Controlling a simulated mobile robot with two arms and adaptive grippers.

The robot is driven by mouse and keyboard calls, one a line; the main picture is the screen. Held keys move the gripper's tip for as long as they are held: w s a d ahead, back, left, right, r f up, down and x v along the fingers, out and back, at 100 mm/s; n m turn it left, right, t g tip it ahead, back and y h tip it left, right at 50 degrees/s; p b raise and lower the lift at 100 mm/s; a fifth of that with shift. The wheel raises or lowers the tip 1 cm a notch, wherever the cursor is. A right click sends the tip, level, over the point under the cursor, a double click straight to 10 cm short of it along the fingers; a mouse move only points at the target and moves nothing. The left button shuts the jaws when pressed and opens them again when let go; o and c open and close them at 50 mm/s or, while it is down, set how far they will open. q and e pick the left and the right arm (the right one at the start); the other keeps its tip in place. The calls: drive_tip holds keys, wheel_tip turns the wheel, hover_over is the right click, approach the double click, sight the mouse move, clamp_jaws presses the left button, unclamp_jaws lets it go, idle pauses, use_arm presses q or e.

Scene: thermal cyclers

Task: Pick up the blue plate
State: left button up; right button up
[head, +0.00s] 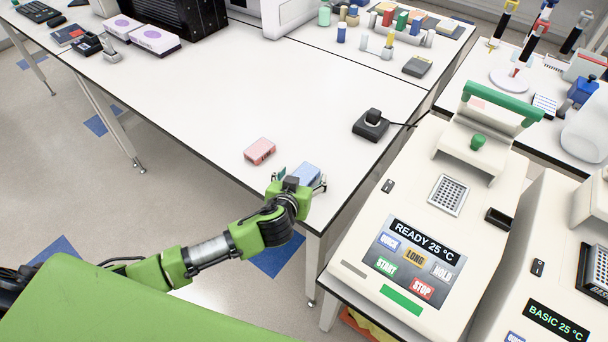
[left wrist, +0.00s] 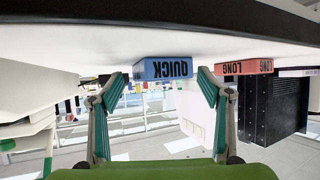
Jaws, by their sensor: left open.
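The blue plate (head: 307,173) lies on the white table near its front corner. In the left wrist view the blue plate (left wrist: 162,68) carries the word QUICK and appears upside down. My left gripper (head: 300,182) is at the plate, coming over the table's front edge. Its fingers are open, one towards each side of the plate, and I see gaps beside the plate in the left wrist view (left wrist: 163,88). The gripper hides the plate's near part in the head view. My right gripper is not in view.
A pink plate (head: 260,151), marked LONG in the left wrist view (left wrist: 243,67), lies left of the blue one. A black device (head: 371,125) sits behind. A thermal cycler (head: 350,252) reading READY stands at right. The table's middle is clear.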

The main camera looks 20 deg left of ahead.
use_arm(q)
drive_tip(key=c, duration=1.6)
drive_tip(key=shift+o, duration=0.2)
